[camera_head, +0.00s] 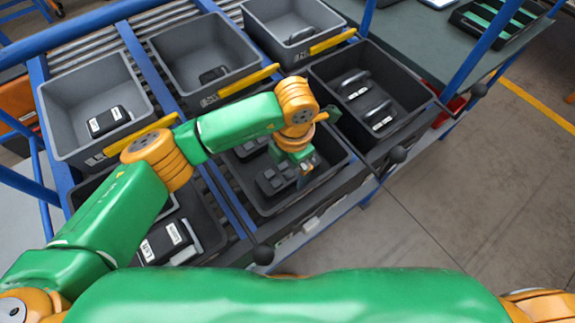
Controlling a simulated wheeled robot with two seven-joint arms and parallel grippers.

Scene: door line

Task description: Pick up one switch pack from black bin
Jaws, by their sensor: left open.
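A black bin (338,178) stands in the middle of the front row of the rack. Dark grey blocks with raised buttons, which look like switch packs (271,183), lie in it. Another (250,149) sits further back in the same bin, partly covered by my arm. My left gripper (305,172) points down into this bin, open, just right of the front switch pack. Its fingertips are small and partly hidden, and I cannot tell whether they touch a pack. My right gripper is out of view.
A black bin at right (411,123) holds black handles (368,98). A front-left bin (216,240) holds labelled dark parts (166,243). Grey bins (72,97) stand behind on the rack, with yellow strips along their front edges. A blue post (490,40) rises at right. Open floor lies front right.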

